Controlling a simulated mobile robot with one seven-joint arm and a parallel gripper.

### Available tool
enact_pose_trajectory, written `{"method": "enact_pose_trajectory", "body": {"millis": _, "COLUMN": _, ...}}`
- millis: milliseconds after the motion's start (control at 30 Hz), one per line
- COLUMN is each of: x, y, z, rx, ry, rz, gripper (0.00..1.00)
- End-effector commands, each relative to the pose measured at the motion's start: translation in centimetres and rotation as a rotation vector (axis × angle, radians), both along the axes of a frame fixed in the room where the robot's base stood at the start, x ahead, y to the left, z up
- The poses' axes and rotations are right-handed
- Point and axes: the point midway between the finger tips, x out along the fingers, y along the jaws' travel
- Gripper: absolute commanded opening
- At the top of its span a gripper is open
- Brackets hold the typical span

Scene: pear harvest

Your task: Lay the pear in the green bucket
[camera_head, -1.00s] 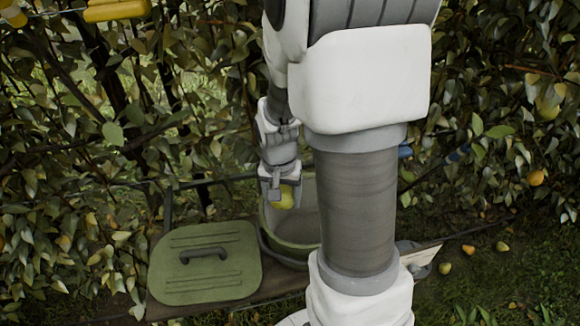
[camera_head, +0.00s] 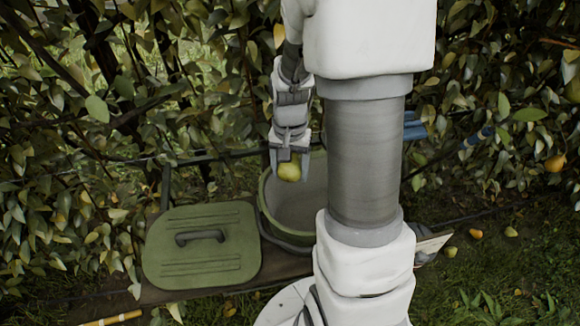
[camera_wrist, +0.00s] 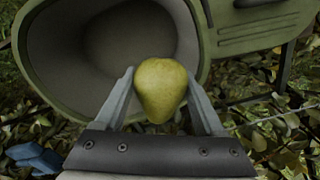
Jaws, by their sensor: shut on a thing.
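The yellow-green pear (camera_head: 289,171) is held between the fingers of my gripper (camera_head: 291,165) in the head view. In the wrist view the pear (camera_wrist: 160,88) sits between the two fingertips, with my gripper (camera_wrist: 163,95) shut on it. The green bucket (camera_head: 268,218) stands upright below and around the pear's place in the picture, partly hidden behind my arm. The bucket (camera_wrist: 52,78) also shows in the wrist view, with its open, grey, empty-looking inside behind the pear. The pear appears near the bucket's rim; its exact height above it I cannot tell.
A green lid with a handle (camera_head: 202,250) lies on a board left of the bucket. Leafy hedges (camera_head: 60,150) stand close behind and at the sides. Several fallen pears (camera_head: 476,234) lie on the grass at right. A blue object (camera_head: 413,127) sits behind my arm.

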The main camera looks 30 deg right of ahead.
Motion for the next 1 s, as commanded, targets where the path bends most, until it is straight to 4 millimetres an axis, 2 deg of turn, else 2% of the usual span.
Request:
{"method": "enact_pose_trajectory", "body": {"millis": 33, "x": 0.0, "y": 0.0, "z": -1.0, "rx": 0.000, "ry": 0.000, "rz": 0.000, "gripper": 0.09}}
{"method": "enact_pose_trajectory", "body": {"millis": 1000, "x": 0.0, "y": 0.0, "z": -10.7, "rx": -0.001, "ry": 0.001, "rz": 0.000, "gripper": 0.09}}
